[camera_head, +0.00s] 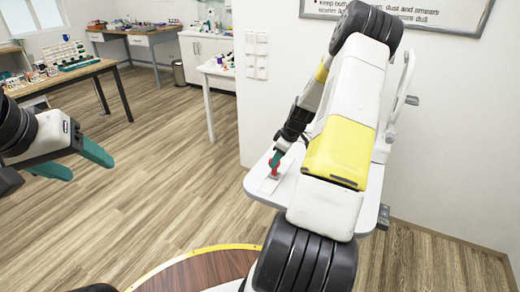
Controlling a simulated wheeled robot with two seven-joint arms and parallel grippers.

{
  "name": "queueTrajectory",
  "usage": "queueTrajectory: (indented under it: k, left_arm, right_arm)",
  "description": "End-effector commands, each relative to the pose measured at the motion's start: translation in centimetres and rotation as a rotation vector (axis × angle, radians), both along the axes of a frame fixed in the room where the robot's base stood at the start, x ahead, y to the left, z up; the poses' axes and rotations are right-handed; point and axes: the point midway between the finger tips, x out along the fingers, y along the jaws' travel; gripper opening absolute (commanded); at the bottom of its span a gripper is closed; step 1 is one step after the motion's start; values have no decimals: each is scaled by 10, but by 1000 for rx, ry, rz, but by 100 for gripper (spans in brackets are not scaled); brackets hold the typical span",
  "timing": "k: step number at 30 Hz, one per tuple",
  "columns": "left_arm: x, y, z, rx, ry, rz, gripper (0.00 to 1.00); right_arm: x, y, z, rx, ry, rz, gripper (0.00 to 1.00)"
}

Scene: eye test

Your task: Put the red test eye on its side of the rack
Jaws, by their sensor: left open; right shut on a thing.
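The red test eye (274,170) is a small red thing low in my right gripper (277,161). That gripper is shut on it, just over a small pale plate (267,186) on the white table (258,194). I cannot tell whether the red eye touches the plate, or whether the plate is the rack. My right arm hides much of the table. My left gripper (90,170), with green fingers, is open and empty over the floor at the left, well away from the table.
A white wall (460,150) stands close behind and right of the white table. A wooden bench (75,72) with several small items is at the far left. A desk (140,40), a bin (179,72) and another white table (213,70) stand further back. The wooden floor between is clear.

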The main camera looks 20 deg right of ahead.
Motion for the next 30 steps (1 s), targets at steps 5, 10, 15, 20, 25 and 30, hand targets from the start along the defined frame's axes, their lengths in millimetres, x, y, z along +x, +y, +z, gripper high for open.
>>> queueTrajectory:
  k: [5, 10, 15, 20, 25, 30]
  left_arm:
    - [0, 0, 0, 0, 0, 0, 62]
    - [0, 0, 0, 0, 0, 0, 62]
    - [0, 0, 0, 0, 0, 0, 62]
    - [0, 0, 0, 0, 0, 0, 62]
    - [0, 0, 0, 0, 0, 0, 62]
    - [0, 0, 0, 0, 0, 0, 62]
  right_arm:
    - [0, 0, -2, 0, 0, 0, 7]
    - [0, 0, -7, 0, -1, -1, 7]
    - [0, 0, -10, 0, -1, -1, 7]
    - [0, 0, -11, 0, -1, 0, 7]
    - [0, 0, -11, -1, -1, 0, 44]
    - [0, 0, -11, -1, -1, 0, 56]
